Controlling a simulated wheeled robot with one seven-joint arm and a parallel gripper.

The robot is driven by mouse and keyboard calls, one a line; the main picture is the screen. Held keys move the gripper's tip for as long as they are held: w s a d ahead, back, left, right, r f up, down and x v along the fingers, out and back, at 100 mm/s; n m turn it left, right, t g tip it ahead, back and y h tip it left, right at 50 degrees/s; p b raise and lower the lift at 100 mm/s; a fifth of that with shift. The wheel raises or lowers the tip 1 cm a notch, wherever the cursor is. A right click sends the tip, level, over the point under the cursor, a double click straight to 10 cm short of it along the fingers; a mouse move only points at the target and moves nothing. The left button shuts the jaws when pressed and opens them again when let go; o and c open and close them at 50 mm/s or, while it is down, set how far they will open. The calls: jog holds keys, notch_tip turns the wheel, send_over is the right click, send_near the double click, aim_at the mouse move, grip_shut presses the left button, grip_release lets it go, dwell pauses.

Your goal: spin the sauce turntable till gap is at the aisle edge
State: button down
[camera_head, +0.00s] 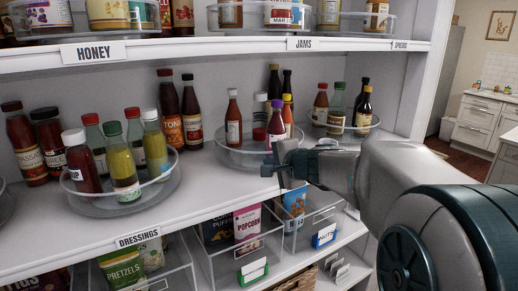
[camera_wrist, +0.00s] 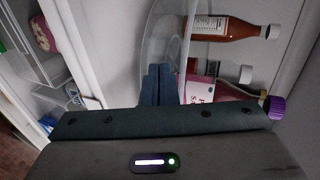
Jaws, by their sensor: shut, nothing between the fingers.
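The middle turntable (camera_head: 234,157), a clear round tray with a low rim, stands on the middle shelf. Its sauce label is not visible. The front left part of the tray looks bare. My gripper (camera_head: 270,162) is shut and empty at the tray's front right, hiding part of the rim. In the wrist view its closed fingers (camera_wrist: 157,84) lie against or very near the clear rim (camera_wrist: 153,52); contact is unclear.
A dressings turntable (camera_head: 95,205) with several bottles is at left, and another turntable (camera_head: 338,138) with bottles is at right behind my arm. The upper shelf (camera_head: 190,48) hangs above. Clear bins (camera_head: 205,265) with snacks sit below. The shelf front between the turntables is clear.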

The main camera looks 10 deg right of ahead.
jog(key=shift+d, duration=0.1)
jog(key=shift+w+d, duration=0.2)
jog(key=shift+d, duration=0.85)
jog(key=shift+d+b, duration=0.1)
jog(key=shift+b, duration=0.2)
jog(key=shift+w+d, duration=0.2)
jog(key=shift+d, duration=0.3)
jog(key=shift+w+d, duration=0.15)
jog(key=shift+d, duration=0.45)
jog(key=shift+w+d+b, duration=0.35)
jog(key=shift+d+b, duration=0.1)
jog(key=shift+d, duration=0.5)
jog(key=shift+w, duration=0.1)
